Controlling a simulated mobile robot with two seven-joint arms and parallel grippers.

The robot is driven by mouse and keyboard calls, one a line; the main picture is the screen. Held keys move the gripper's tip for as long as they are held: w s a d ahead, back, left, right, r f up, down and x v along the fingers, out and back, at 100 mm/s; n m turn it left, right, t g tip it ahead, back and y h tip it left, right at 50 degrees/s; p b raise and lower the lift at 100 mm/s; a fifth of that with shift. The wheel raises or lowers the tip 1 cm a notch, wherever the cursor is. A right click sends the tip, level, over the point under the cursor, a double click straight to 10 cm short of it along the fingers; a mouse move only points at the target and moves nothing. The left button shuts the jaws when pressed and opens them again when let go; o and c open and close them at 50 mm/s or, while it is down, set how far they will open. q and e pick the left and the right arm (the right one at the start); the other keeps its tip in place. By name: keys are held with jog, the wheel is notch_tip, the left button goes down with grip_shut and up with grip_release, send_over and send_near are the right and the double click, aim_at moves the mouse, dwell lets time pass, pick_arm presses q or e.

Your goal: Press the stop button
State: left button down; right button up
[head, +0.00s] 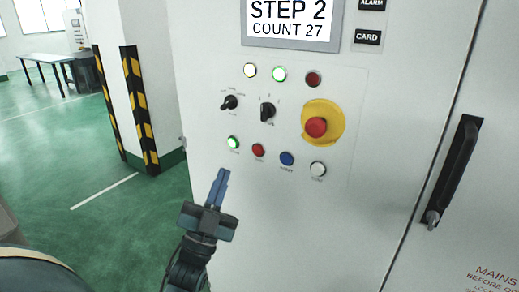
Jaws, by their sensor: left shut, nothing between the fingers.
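A small red button (258,150) sits in the lower row of the control panel (340,185), between a lit green button (233,143) and a blue button (287,159). Its label is too small to read. A large red mushroom button (316,127) on a yellow disc (323,108) sits higher, to the right. My left gripper (222,173) is shut and empty, its fingertips pointing up below the lower row, in front of the cabinet. The tips appear below and left of the small red button. I cannot tell their distance from the panel. My right gripper is not in view.
A white button (318,169) ends the lower row. Two black selector switches (267,112) and (229,102) and several lamps (279,74) are above. A display (291,22) reads STEP 2, COUNT 27. A black door handle (452,170) is right; green floor (80,170) is open at left.

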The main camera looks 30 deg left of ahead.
aim_at(258, 150)
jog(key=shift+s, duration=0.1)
pick_arm(q)
jog(key=w+b, duration=0.2)
jog(key=w, duration=0.6)
jog(key=shift+w+d+b, duration=0.35)
jog(key=shift+w, duration=0.05)
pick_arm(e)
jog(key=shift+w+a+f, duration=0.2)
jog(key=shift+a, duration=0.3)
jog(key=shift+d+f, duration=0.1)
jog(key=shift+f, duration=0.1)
pick_arm(q)
jog(key=shift+w, duration=0.15)
dwell(1.0)
jog(key=shift+w, duration=0.3)
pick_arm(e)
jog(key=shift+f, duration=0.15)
